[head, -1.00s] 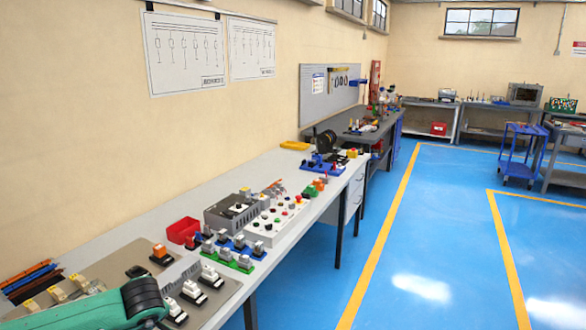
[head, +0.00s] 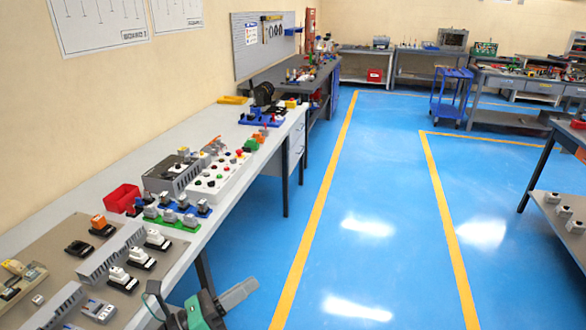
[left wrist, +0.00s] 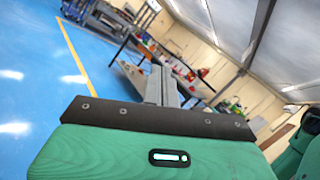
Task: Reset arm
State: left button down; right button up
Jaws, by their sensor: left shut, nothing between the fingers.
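My left gripper (head: 240,294) is low in the head view, past the front edge of the long grey workbench (head: 215,205), over the blue floor. Its green wrist comes in from the bottom, and its grey fingers point to the right. In the left wrist view the gripper's fingers (left wrist: 161,84) are together with nothing between them. My right gripper is in neither view.
The workbench holds a red bin (head: 122,198), a control box with buttons (head: 215,178) and several small switches. A blue trolley (head: 450,95) stands at the back. A dark-legged table (head: 538,165) is at the right. The floor between is clear.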

pick_arm(q)
jog(key=w+a+f+n+t+y, duration=0.1)
jog(key=a+n+t+y, duration=0.5)
jog(key=n, duration=0.5)
jog(key=w+a+f+n+t+y, duration=0.15)
jog(key=a+n+y, duration=0.25)
jog(key=n+y, duration=0.5)
jog(key=s+a+f+n+g+y, duration=0.2)
jog(key=a+f+n+g, duration=0.1)
jog(key=f+n, duration=0.25)
jog(key=s+a+f+n+g+y, duration=0.2)
jog(key=s+a+f+n+g, duration=0.1)
jog(key=f+n, duration=0.3)
jog(key=s+d+f+n+g+h, duration=0.1)
jog(key=s+f+n+g, duration=0.35)
jog(key=s, duration=0.45)
jog(key=s+d+f+n+g+h, duration=0.1)
jog(key=s+f+n+g, duration=0.2)
jog(key=s+f+g, duration=0.4)
notch_tip(320, 180, down, 28)
jog(key=s, duration=0.1)
jog(key=s+a+f, duration=0.3)
jog(key=s+f, duration=1.7)
jog(key=f, duration=0.1)
jog(key=shift+f+g, duration=0.15)
jog(key=shift+g, duration=0.25)
